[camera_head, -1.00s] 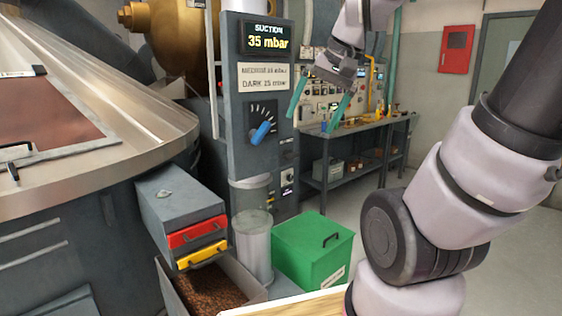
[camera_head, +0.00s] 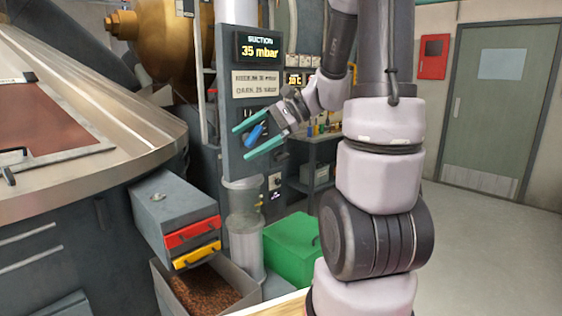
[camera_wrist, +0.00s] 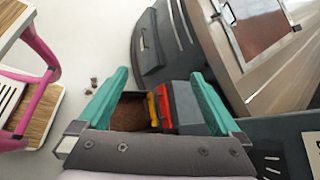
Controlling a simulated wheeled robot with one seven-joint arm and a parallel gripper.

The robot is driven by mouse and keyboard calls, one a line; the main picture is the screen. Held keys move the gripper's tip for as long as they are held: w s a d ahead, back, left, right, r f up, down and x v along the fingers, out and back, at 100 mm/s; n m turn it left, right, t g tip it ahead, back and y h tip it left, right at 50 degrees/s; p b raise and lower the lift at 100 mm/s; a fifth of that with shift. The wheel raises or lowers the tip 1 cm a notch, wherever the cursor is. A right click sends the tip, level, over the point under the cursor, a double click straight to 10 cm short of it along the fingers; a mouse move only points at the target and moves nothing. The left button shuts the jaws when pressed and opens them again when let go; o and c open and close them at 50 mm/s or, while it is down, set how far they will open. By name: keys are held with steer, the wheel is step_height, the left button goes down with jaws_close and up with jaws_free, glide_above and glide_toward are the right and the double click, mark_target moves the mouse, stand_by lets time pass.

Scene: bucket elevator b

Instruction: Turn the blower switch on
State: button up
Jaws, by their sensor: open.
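A small switch panel (camera_head: 274,184) sits low on the grey column, below the dial; its label is too small to read, so I cannot tell for sure that it is the blower switch. A blue pointer knob (camera_head: 256,134) is higher on the column, under the "SUCTION 35 mbar" display (camera_head: 257,47). My gripper (camera_head: 243,142) is open and empty, its teal fingers in front of the column and overlapping the knob in the head view. In the wrist view my gripper (camera_wrist: 160,75) points down towards the drawers, and pale dial marks (camera_wrist: 270,164) show at lower right.
A clear cylinder (camera_head: 245,245) and a green box (camera_head: 291,243) stand below the column. A workbench (camera_head: 315,160) is behind my arm.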

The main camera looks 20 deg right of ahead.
steer(key=w+d+f+m+t+y, duration=0.2)
steer(key=w+d+m+t, duration=0.15)
steer(key=w, duration=0.25)
steer(key=m+t+h, duration=0.7)
steer(key=m+t, duration=0.3)
steer(key=m, duration=0.4)
glide_toward(285, 159)
steer(key=x, duration=0.9)
steer(key=shift+w+a+r, duration=0.1)
steer(key=shift+w+a, duration=0.1)
steer(key=shift+w, duration=0.05)
